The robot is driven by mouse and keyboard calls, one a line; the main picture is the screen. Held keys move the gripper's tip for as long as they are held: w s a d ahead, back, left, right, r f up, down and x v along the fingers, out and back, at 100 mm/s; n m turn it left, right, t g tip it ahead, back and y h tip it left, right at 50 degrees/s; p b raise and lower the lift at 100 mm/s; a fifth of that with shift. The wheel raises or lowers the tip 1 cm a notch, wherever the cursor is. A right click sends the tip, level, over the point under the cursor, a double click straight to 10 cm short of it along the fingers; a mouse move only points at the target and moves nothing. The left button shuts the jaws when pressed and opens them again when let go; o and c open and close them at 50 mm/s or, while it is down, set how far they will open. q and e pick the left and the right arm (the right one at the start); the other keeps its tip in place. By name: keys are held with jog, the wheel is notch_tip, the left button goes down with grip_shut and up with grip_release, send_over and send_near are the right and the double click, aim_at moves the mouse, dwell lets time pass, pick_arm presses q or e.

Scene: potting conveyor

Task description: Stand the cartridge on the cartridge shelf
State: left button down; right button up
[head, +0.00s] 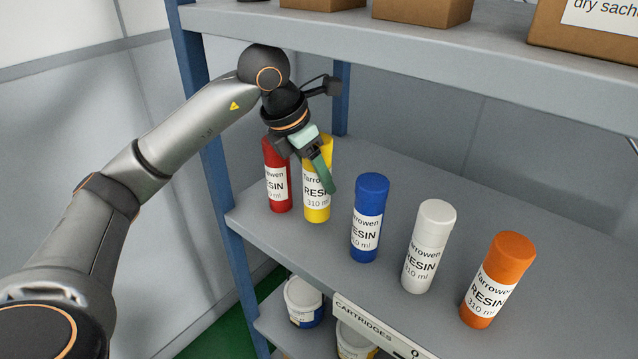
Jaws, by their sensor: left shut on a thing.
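My left gripper (303,158) is shut on the yellow cartridge (317,207), near its top, and a green finger covers part of its front. The yellow cartridge is roughly upright over the cartridge shelf (300,242). I cannot tell whether its base touches the shelf. A red cartridge (278,190) stands close to its left, partly hidden by the gripper. Blue (368,220), white (430,247) and orange (497,280) cartridges stand upright in a row to the right. My right gripper is not in view.
A blue post (222,190) edges the shelf on the left. An upper shelf (400,48) with cardboard boxes (420,10) hangs above. White tubs (303,300) sit on a lower shelf. A "CARTRIDGES" label (375,325) marks the front edge. The shelf behind the row is clear.

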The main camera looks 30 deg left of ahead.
aim_at(319, 189)
pick_arm(q)
notch_tip(319, 189, down, 3)
jog(key=shift+w+f, duration=0.15)
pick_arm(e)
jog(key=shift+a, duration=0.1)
pick_arm(q)
jog(key=shift+d+f, duration=0.1)
jog(key=shift+f, duration=0.05)
jog(key=c, duration=0.6)
grip_release()
jog(key=shift+f, duration=0.15)
jog(key=o, duration=0.5)
jog(key=shift+c, duration=0.2)
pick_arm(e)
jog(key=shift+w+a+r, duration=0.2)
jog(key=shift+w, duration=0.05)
